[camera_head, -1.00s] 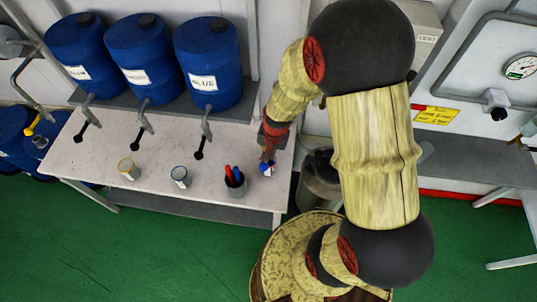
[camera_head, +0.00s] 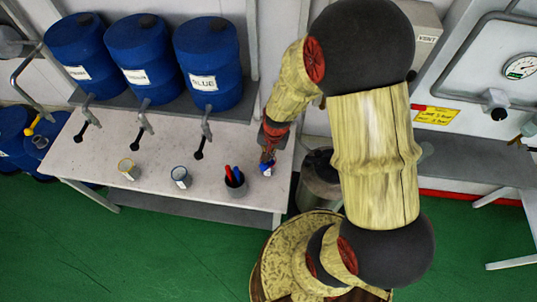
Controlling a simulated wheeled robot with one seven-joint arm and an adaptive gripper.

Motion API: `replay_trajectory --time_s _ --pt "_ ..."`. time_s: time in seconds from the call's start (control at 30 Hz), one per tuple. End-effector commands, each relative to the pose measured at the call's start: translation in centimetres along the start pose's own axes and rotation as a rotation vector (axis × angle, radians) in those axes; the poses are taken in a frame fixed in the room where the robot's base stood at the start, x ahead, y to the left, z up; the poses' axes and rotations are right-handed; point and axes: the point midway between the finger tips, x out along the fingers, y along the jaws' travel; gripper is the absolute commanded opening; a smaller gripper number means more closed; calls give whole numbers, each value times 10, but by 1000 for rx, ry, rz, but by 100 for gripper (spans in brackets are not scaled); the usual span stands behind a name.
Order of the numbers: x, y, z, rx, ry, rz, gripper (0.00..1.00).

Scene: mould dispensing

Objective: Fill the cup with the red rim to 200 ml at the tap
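My gripper (camera_head: 268,158) points down at the right end of the white table, small and partly hidden by its own links. A small item (camera_head: 266,170) with white and blue, and perhaps red, parts stands right at its fingertips. I cannot tell whether it is the red-rimmed cup or whether the fingers touch it. A cup with a yellow rim (camera_head: 128,170) and a cup with a blue rim (camera_head: 180,178) stand on the table to the left. Three taps hang below the drums: the left tap (camera_head: 87,120), the middle tap (camera_head: 141,125) and the right tap (camera_head: 205,130).
Three blue drums sit on a shelf behind the table (camera_head: 100,187); the right drum (camera_head: 208,60) is labelled BLUE. A dark holder (camera_head: 236,188) with red and blue sticks stands left of my gripper. A grey bin (camera_head: 318,180) stands right of the table.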

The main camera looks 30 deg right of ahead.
Motion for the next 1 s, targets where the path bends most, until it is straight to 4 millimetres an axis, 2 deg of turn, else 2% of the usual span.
replay_trajectory --time_s 0.4,0.8,1.0 --pt "0 0 0 0 1 0 0" --pt "-16 -2 -1 0 0 0 0" --pt "-16 -2 -1 0 -1 0 0"
